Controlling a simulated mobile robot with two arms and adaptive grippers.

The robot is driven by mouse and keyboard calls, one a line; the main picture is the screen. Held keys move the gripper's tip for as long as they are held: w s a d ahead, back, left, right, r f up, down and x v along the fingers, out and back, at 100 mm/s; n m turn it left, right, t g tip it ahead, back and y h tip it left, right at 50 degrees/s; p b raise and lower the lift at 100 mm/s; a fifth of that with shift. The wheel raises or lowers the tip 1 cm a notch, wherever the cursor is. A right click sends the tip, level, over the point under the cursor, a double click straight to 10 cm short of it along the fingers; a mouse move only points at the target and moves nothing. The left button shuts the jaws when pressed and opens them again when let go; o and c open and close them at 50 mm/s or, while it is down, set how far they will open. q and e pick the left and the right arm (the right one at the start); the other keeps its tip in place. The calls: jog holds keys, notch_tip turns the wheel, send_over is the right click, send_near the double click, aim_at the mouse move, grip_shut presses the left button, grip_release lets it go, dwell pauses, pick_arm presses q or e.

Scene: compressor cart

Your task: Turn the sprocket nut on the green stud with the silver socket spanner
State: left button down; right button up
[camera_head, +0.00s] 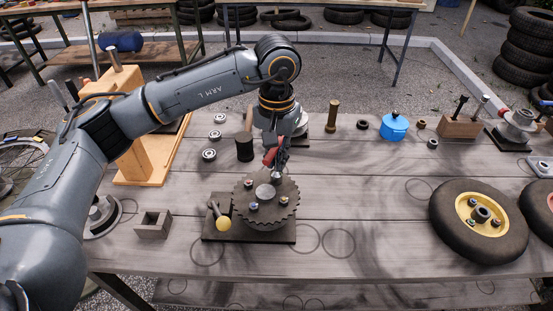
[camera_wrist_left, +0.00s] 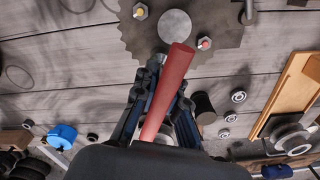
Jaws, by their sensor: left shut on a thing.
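The dark toothed sprocket (camera_head: 288,212) lies on a dark base plate (camera_head: 240,234) on the table, with a round grey hub in its middle. Several nuts on studs show around the hub; in the left wrist view one nut (camera_wrist_left: 140,11) has a yellowish stud end and another nut (camera_wrist_left: 205,43) a red one. I cannot make out a green stud. My left gripper (camera_head: 276,168) is shut on the spanner, whose red handle (camera_wrist_left: 170,90) shows between the fingers. Its silver lower end (camera_head: 277,177) is over the sprocket's far side, behind the hub; whether it touches a nut is unclear.
A lever with a yellow knob (camera_head: 223,223) stands at the plate's front left. A small open grey box (camera_head: 153,224) is further left. A black cylinder (camera_head: 244,147) and bearings (camera_head: 209,155) stand behind. A wheel (camera_head: 479,219) lies at right.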

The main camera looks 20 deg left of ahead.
pick_arm(q)
jog(key=shift+r+m, duration=0.1)
jog(key=shift+m, duration=0.2)
pick_arm(e)
jog(key=shift+a+f, duration=0.2)
jog(key=shift+a, duration=0.05)
pick_arm(q)
jog(key=shift+w+m+b, duration=0.1)
jog(key=shift+m+b, duration=0.55)
jog(key=shift+m, duration=0.55)
pick_arm(e)
jog(key=shift+f, duration=0.75)
